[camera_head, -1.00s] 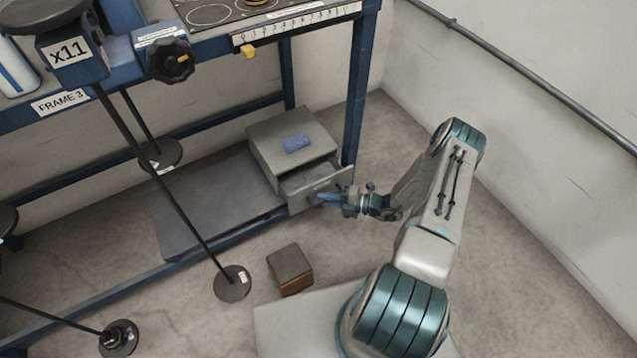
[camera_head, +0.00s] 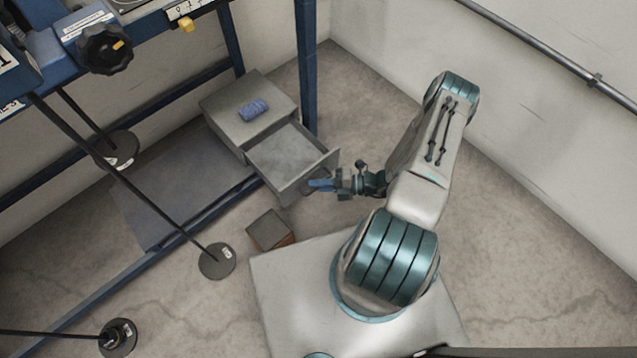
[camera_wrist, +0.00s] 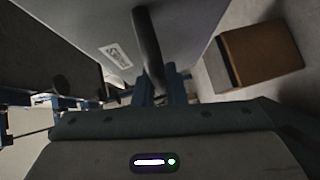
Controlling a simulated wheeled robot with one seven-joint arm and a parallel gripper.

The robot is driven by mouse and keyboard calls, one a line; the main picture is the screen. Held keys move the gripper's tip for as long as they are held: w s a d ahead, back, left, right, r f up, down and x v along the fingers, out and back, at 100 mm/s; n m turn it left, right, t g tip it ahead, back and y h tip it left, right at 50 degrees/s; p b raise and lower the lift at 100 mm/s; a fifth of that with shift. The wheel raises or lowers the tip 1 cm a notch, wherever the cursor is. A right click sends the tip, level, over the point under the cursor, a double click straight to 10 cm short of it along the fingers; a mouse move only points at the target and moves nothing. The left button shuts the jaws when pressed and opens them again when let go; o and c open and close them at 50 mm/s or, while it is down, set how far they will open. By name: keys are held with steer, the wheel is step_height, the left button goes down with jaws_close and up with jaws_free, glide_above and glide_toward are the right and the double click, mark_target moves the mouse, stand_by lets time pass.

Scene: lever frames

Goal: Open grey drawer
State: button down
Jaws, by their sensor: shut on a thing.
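The grey drawer (camera_head: 290,160) is pulled well out of its grey cabinet (camera_head: 227,112), and its inside looks empty. In the wrist view the drawer's front (camera_wrist: 100,28) carries a white label and a dark bar handle (camera_wrist: 148,42). My gripper (camera_head: 322,185) is at the drawer's front in the head view. In the wrist view its blue fingers (camera_wrist: 160,92) are shut on the near end of the handle. The exact contact is partly dark.
A blue object (camera_head: 254,110) lies on the cabinet top. A brown box with a dark top (camera_head: 270,230) stands on the floor by my base. A blue frame post (camera_head: 306,70) rises behind the drawer. Floor to the right is clear.

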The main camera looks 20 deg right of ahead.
steer(key=c, duration=1.5)
jaws_free()
steer(key=shift+d, duration=0.15)
steer(key=p+v, duration=0.1)
steer(key=v, duration=1.2)
steer(key=shift+s+d, duration=0.2)
steer(key=shift+d, duration=0.1)
steer(key=w+a+r+n+g+h+p, duration=0.1)
steer(key=w+r+n+g+h+p, duration=0.2)
steer(key=r+n, duration=0.65)
steer(key=a+r+n+g+h+p, duration=0.1)
steer(key=a+r+n+g+p, duration=0.25)
steer(key=r, duration=1.15)
steer(key=w+r+n+g+h+p, duration=0.2)
steer(key=r+n+p, duration=0.45)
steer(key=r, duration=0.55)
steer(key=s+a+r+n+t+h+p, duration=0.2)
steer(key=r+n, duration=0.5)
steer(key=r, duration=0.4)
steer(key=s+a+r+n+t+h+p, duration=0.1)
steer(key=s+a+r+n+h+p, duration=0.2)
steer(key=r, duration=0.8)
steer(key=s+a+r+n+t+h+p, duration=0.2)
steer(key=s+r+n+p, duration=0.4)
steer(key=r+n, duration=0.6)
steer(key=shift+a+t+h+p, duration=0.35)
steer(key=shift+a+h+p, duration=0.35)
steer(key=shift+h+p, duration=0.35)
